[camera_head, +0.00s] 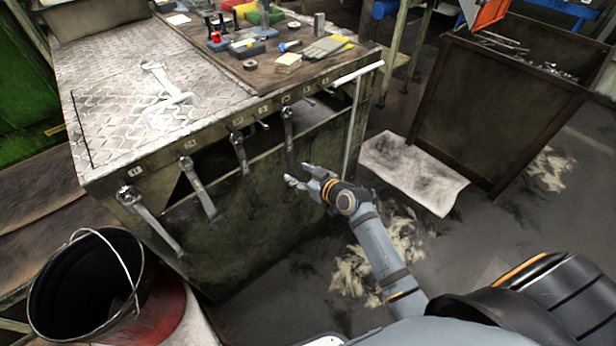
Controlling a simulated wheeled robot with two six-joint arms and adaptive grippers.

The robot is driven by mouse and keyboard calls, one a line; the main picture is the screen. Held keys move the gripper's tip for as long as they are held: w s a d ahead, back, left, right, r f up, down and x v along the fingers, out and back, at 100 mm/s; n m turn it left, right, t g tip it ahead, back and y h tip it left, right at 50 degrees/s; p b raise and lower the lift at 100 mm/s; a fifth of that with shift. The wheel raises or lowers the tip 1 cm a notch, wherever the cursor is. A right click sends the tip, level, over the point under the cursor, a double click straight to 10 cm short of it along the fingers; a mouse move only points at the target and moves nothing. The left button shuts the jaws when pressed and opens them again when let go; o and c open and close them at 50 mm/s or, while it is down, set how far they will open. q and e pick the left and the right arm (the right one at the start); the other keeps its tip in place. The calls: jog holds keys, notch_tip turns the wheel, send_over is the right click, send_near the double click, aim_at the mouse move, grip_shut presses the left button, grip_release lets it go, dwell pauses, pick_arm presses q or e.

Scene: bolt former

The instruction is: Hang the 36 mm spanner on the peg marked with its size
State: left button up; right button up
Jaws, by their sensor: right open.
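Several spanners hang along the bench's front edge (105,187) below small number labels that are too small to read surely. The leftmost spanner (155,228) hangs slanted; others hang to its right: a second (200,190), a third (243,170) and a fourth (288,142). Short pegs without spanners show near the third and fourth. Bright metal spanners (158,76) lie on the tread-plate bench top. Which one is 36 mm I cannot tell. My right gripper (298,176) is open by the lower end of the fourth spanner; whether they touch is unclear. My left gripper is out of view.
A dark board (185,32) with small tools and blocks covers the back of the bench top. A red bucket (160,318) stands at the lower left. A large scrap bin (480,110) stands at the right, with a stained white sheet (415,170) on the floor beside it.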

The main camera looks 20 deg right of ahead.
jog(key=v, duration=1.1)
jog(key=shift+w+r, duration=0.1)
jog(key=shift+r, duration=0.05)
jog(key=s+d+f+m+g+h, duration=0.2)
jog(key=d+f, duration=0.3)
jog(key=f, duration=0.6)
jog(key=s+d+f+m+g+h, duration=0.15)
jog(key=d+f, duration=0.25)
jog(key=f, duration=0.8)
jog(key=s+d+f+g+h, duration=0.2)
jog(key=s+f+g, duration=0.2)
jog(key=s+f, duration=1.15)
jog(key=s+a+f+g, duration=0.2)
jog(key=s+f, duration=0.4)
jog(key=s, duration=0.4)
jog(key=s+a+f+g, duration=0.2)
jog(key=s+f, duration=0.4)
jog(key=s, duration=0.4)
notch_tip(320, 180, up, 14)
jog(key=p, duration=1.3)
jog(key=shift+w, duration=0.35)
